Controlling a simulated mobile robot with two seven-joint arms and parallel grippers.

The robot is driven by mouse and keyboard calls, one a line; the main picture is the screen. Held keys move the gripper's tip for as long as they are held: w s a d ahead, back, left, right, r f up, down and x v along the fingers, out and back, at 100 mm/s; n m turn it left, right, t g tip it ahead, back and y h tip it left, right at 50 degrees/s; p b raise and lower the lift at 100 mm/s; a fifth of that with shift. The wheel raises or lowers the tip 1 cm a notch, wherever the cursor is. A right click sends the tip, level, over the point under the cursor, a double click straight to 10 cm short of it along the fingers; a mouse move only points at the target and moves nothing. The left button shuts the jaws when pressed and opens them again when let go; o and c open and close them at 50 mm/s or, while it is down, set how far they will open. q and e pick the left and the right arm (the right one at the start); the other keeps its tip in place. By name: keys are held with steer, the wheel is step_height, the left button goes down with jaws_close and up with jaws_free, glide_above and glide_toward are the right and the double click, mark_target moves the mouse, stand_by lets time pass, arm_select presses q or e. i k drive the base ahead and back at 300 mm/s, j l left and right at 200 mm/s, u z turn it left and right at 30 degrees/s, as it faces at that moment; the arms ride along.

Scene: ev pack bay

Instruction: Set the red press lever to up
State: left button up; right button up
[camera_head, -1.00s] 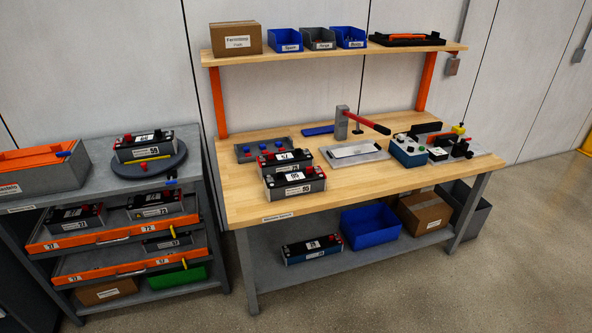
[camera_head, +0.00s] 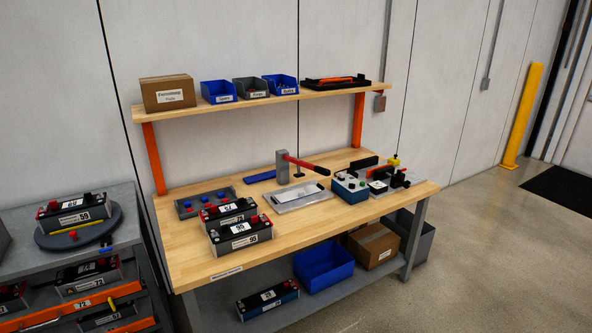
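The press (camera_head: 282,167) stands toward the back of the wooden workbench (camera_head: 196,256), right of its middle. It is a grey upright post with a red lever (camera_head: 304,164) at its top. The lever reaches out to the right and slopes slightly down to a dark end. A short dark post with a flat foot stands under the lever. A grey plate (camera_head: 299,199) lies on the bench in front of the press. Neither of my grippers is in view.
Two battery modules (camera_head: 241,240) sit at the bench's front left. A control box (camera_head: 350,188) and a fixture (camera_head: 396,178) stand at the right. A shelf (camera_head: 290,96) with bins and a carton is above. The floor (camera_head: 474,240) to the right is clear.

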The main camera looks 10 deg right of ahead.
mark_target(319, 169)
steer(key=i+l+u, duration=0.15)
steer(key=i+l, duration=0.5)
steer(key=i+l+u, duration=0.15)
steer(key=i+l, duration=0.5)
steer(key=l, duration=0.15)
